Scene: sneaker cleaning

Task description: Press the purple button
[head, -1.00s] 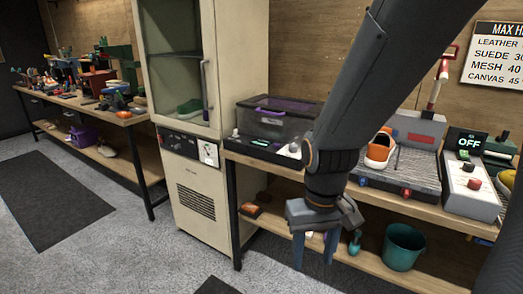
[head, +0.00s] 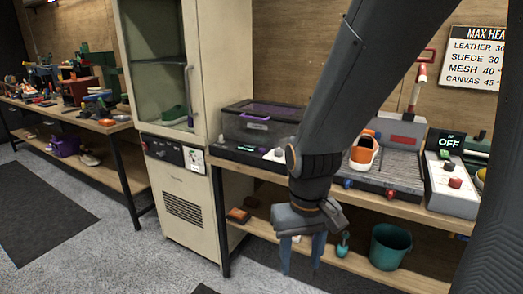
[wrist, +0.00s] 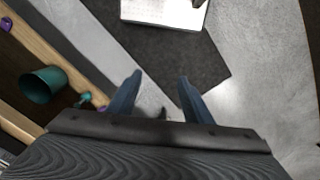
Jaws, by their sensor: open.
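I cannot make out the purple button for certain. A clear box with a dark lid and purple trim (head: 258,124) stands on a black base with a small lit display (head: 247,148) on the bench, beside the tall cabinet. A small purple spot shows at the left of that base, too small to identify. My gripper (head: 301,262) hangs open and empty in front of the bench, pointing down, below the bench top and apart from the box. In the wrist view its two blue fingers (wrist: 159,82) are spread above the floor.
The cream cabinet (head: 181,207) stands left of the bench. Right of the box are an orange sneaker (head: 364,150) on a grey machine and a control box (head: 452,187) reading OFF. A teal bucket (head: 390,247) sits on the lower shelf. Grey floor is open in front.

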